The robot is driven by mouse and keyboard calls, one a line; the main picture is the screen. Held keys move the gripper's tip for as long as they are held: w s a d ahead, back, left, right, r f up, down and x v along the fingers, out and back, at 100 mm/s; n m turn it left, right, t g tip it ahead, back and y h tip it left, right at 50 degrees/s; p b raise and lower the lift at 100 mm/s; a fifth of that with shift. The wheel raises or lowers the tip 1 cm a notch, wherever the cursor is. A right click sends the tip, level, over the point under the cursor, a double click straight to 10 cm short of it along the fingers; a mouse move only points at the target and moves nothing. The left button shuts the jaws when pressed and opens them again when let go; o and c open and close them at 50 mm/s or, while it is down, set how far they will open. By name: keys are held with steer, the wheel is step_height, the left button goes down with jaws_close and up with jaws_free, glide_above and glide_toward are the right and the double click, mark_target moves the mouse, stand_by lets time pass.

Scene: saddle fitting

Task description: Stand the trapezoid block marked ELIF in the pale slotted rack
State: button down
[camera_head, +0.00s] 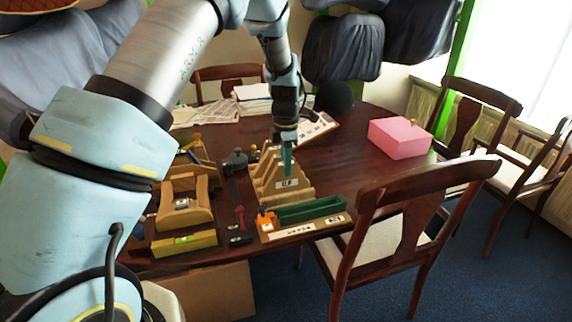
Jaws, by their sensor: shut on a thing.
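My gripper (287,138) points down over the pale slotted rack (267,184) near the table's front edge. It is shut on a narrow teal piece (288,160), which hangs upright at the rack. I cannot read any marking on this piece, so I cannot tell if it is the ELIF block. I also cannot tell whether its lower end is inside a slot or in front of one. The rack has several stepped pale uprights. A white label (287,184) with dark letters, too small to read surely, shows on its front.
A long green tray (311,208) and an orange object (266,219) lie before the rack. A pink box (399,138) is farther right. A chair (405,205) stands close at the front right.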

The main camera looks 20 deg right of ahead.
steer(key=c, duration=0.7)
jaws_free()
steer(key=shift+o, duration=0.4)
steer(key=o, duration=0.3)
steer(key=shift+o, duration=0.2)
steer(key=shift+r, duration=0.1)
steer(key=shift+r+p, duration=1.85)
steer(key=shift+r, duration=0.55)
